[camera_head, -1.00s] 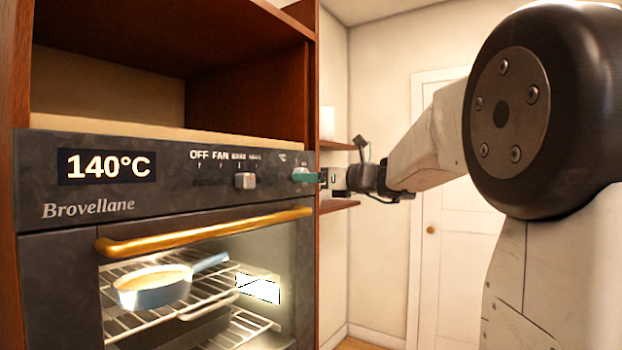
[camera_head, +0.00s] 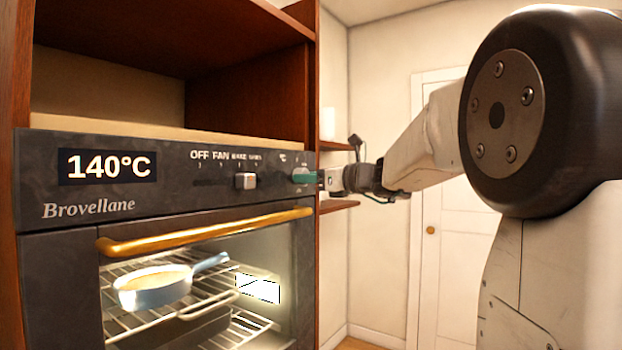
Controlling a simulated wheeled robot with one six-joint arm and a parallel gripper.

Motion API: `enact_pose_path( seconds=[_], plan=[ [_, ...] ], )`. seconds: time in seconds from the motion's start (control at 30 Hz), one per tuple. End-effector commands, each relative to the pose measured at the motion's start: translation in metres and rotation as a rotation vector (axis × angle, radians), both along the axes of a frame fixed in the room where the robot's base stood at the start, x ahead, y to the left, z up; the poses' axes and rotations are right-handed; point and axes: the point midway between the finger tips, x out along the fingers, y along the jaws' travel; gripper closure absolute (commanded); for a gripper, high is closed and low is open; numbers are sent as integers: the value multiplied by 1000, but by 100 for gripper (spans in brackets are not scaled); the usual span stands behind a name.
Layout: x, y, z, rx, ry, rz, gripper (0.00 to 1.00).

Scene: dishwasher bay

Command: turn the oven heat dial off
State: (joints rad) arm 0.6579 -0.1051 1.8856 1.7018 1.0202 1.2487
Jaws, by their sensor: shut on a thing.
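The oven (camera_head: 180,208) has a dark control panel, and its display (camera_head: 108,166) reads 140°C. A square silver slider knob (camera_head: 245,181) sits on the panel under the words OFF, FAN and further small labels, toward their right end. The heat dial, under a °C mark near the panel's right end, is mostly hidden by my gripper. My gripper (camera_head: 304,176), with greenish fingers, reaches in from the right and is shut on the dial.
The oven door is shut, with a brass handle (camera_head: 205,231) across its top. Wooden shelves and a white door (camera_head: 455,240) are behind at right.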

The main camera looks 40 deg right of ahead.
Motion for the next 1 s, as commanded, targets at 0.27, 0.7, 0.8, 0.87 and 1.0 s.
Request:
enact_pose_path(
  seconds=[0.27,0.7,0.8,0.87,1.0],
  plan=[
    [0,-1,0,-192,-70,-2,86],
    [1,-1,0,-585,-211,-1,86],
    [1,-1,0,-674,-244,-1,86],
    [1,-2,0,-728,-263,-1,86],
    [1,-2,1,-853,-309,-1,86]
  ],
)
